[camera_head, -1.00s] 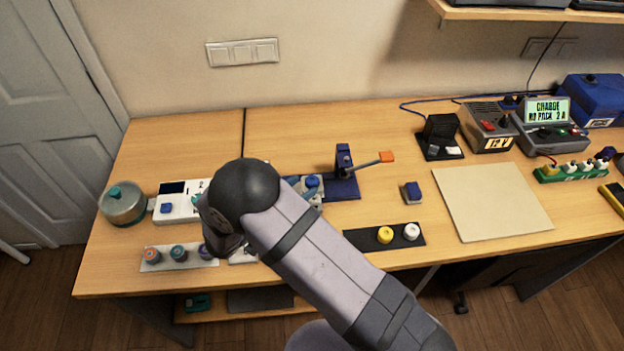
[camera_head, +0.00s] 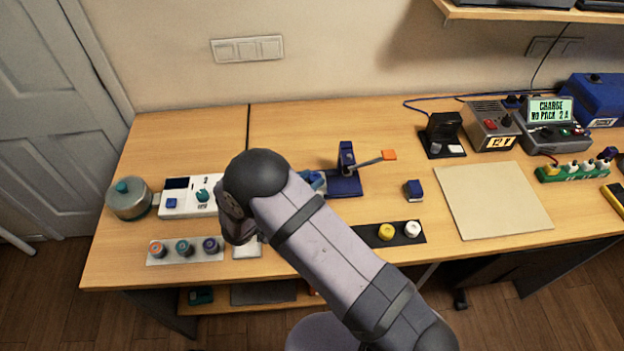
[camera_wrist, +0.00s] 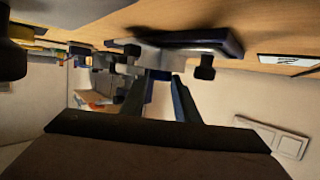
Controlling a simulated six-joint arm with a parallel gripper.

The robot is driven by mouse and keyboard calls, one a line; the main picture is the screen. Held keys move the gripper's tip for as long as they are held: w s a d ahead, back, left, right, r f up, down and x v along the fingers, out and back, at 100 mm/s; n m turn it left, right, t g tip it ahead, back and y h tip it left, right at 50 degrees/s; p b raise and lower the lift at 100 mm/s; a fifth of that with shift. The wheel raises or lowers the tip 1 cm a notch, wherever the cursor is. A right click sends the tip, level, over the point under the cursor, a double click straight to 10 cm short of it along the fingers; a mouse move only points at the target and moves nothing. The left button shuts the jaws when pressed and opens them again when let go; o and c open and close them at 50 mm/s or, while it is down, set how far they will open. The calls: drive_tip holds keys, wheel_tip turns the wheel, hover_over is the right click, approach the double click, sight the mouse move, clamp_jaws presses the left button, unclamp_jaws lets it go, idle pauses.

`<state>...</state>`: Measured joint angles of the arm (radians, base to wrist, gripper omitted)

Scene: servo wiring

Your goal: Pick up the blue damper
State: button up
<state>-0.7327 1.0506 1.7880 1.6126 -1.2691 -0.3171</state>
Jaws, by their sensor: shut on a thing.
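My gripper (camera_wrist: 158,92) shows in the wrist view with its two dark fingers close together, shut on a small blue piece (camera_wrist: 158,75), which I take to be the blue damper. Its outline is partly hidden by the fingers. The piece is in front of a grey and dark-blue fixture, and I cannot tell whether the two touch. In the head view my arm hides most of the gripper; a bit of blue (camera_head: 314,181) shows just right of the arm, beside the dark-blue stand (camera_head: 344,185).
The stand has a lever with an orange end (camera_head: 389,155). A black strip (camera_head: 404,240) holds yellow and white round pieces. A pale strip (camera_head: 218,257) with several knobs, a white panel (camera_head: 178,212) and a metal pot (camera_head: 130,204) are left. A small blue block (camera_head: 413,190) and beige mat (camera_head: 490,200) are right.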

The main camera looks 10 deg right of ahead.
drive_tip(key=shift+r, duration=0.2)
wheel_tip(320, 180, up, 10)
drive_tip(key=b, duration=0.2)
drive_tip(key=shift+f, duration=0.2)
idle(0.4)
